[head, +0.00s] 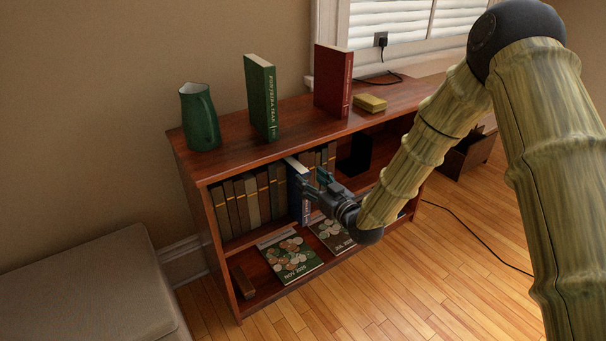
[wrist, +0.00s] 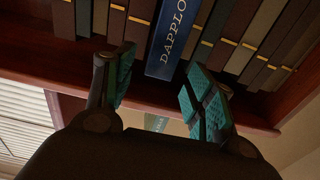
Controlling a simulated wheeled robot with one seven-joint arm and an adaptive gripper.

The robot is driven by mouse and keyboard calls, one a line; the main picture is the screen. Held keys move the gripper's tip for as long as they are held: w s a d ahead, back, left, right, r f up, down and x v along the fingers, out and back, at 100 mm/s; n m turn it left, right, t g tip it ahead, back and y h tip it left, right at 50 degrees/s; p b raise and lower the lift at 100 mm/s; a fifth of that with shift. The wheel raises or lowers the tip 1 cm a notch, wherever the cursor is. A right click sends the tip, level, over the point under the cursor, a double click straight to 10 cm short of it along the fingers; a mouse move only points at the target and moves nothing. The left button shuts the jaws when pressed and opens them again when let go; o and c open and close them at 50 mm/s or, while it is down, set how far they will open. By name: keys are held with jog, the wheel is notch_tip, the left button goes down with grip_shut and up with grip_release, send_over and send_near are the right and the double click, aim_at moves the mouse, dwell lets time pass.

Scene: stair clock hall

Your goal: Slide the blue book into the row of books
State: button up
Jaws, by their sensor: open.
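The blue book (head: 297,199) stands upright in the row of brown books (head: 246,197) on the upper shelf of the bookcase. Its pale top shows in the head view, and it appears to stick out a little past its neighbours. In the wrist view the blue book (wrist: 176,38) shows its spine, lettered "DAPPLO", with brown books on both sides. My gripper (head: 314,183) is in front of the spine, open, with its teal-padded fingers apart. In the wrist view my gripper (wrist: 160,72) has one finger either side of the spine's line. I cannot tell whether they touch it.
On the bookcase top (head: 225,154) stand a green jug (head: 199,117), a green book (head: 261,97), a red book (head: 333,81) and a yellow block (head: 370,103). Magazines with coin covers (head: 291,256) lie on the lower shelf. A padded bench (head: 90,290) is at left.

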jog(key=shift+v, duration=2.05)
jog(key=c, duration=0.6)
jog(key=shift+f+n+b, duration=0.6)
jog(key=shift+b, duration=0.1)
grip_shut()
jog(key=n+b, duration=1.3)
jog(key=n, duration=0.2)
send_near(306, 202)
jog(key=shift+b+x, duration=0.55)
jog(key=shift+x, duration=2.85)
